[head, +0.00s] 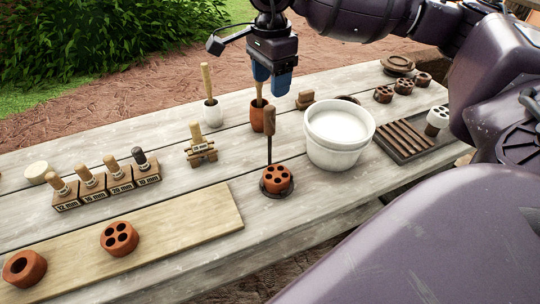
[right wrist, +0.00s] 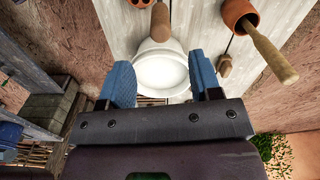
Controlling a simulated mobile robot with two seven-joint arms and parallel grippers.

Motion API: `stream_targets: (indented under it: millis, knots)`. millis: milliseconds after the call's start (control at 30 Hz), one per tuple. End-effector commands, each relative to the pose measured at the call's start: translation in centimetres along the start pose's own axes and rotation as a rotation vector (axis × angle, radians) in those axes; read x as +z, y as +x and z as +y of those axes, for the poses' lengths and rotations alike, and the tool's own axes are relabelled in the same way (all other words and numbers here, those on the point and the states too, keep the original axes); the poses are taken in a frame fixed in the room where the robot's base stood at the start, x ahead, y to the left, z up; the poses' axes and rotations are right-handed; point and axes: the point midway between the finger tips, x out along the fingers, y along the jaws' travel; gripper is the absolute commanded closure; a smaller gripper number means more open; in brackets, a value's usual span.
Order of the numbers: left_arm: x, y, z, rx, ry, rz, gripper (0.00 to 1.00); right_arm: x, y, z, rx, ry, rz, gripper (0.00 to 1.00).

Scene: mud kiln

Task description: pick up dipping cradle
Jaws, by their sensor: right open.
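The dipping cradle has an upright brown handle (head: 269,121) on a thin dark rod, rising from a dark round dish. A terracotta piece with several holes (head: 277,179) sits in that dish. In the right wrist view the cradle's handle (right wrist: 160,22) shows near the top, beyond the fingers, with a sliver of terracotta beside it. My right gripper (head: 271,86) hangs above the table with blue fingers. In the head view it is just above the handle's top; in the right wrist view (right wrist: 162,85) its fingers are apart with nothing between them. My left gripper is not in view.
A white bucket of pale liquid (head: 338,137) stands close right of the cradle. A terracotta cup (head: 257,116) holding a wooden-handled tool stands behind it. A slatted rack (head: 405,138) is right of the bucket. A plank (head: 160,243) lies front left.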

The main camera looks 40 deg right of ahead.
Motion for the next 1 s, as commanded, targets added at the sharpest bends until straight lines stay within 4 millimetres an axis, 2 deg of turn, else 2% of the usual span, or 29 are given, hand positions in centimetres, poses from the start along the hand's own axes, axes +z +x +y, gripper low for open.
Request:
stream_targets:
  millis: [300, 567, 833, 1000]
  knots:
    - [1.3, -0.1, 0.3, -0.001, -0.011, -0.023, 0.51, 0.1, 4.4, 0.1, 0.006, -0.001, -0.004, 0.42]
    - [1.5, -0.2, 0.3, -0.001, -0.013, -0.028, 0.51, 0.2, 6.0, 0.0, 0.005, -0.001, -0.006, 0.42]
    - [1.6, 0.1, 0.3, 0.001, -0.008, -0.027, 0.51, 0.5, 9.6, -0.1, 0.007, -0.001, -0.006, 0.42]
    - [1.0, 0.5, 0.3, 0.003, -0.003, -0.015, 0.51, 0.5, 10.4, -0.1, 0.003, -0.001, -0.006, 0.42]
